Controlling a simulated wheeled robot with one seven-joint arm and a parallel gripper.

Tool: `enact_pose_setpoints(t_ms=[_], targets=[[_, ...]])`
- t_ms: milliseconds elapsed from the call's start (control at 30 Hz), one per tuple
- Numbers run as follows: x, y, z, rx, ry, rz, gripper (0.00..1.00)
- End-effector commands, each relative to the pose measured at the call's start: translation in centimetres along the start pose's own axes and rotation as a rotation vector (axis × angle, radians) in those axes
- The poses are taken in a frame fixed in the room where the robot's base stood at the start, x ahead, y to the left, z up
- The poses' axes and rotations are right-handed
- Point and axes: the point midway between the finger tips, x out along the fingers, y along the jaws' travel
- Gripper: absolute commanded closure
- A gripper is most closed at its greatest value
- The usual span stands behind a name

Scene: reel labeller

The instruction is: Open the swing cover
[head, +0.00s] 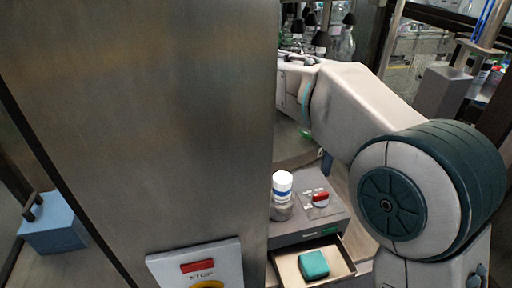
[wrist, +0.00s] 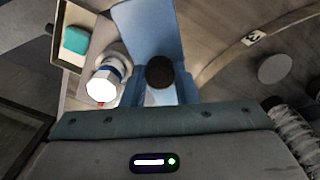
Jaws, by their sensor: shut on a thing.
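In the wrist view a blue panel (wrist: 148,28) stretches up from the jaws, with a dark round knob (wrist: 160,72) in front of it. The panel may be the swing cover, but I cannot tell surely. My gripper (wrist: 161,92) is shut at the knob; the exact contact is hard to see. In the head view my arm reaches behind a large metal panel (head: 140,110), which hides my gripper and whatever it holds.
A grey unit (head: 300,226) bears a white-capped bottle (head: 282,186) and a red switch (head: 320,198). Its drawer (head: 342,269) is open with a teal block (head: 314,264) inside. A STOP panel (head: 200,265) is at the front. A blue box (head: 55,236) with a dark handle is far left.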

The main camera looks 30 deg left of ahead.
Motion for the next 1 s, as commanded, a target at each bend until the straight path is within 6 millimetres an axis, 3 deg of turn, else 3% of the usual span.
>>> enact_pose_setpoints(t_ms=[400,433,500,833,1000], targets=[[-0.1,-0.2,0.3,-0.002,-0.001,-0.005,1.00],[-0.1,-0.2,0.3,-0.002,-0.001,-0.005,0.71],[-0.1,-0.2,0.2,-0.001,0.000,-0.005,0.51],[-0.2,-0.1,0.1,0.003,0.000,-0.002,0.51],[-1.7,-0.2,0.1,0.002,0.001,-0.004,0.51]])
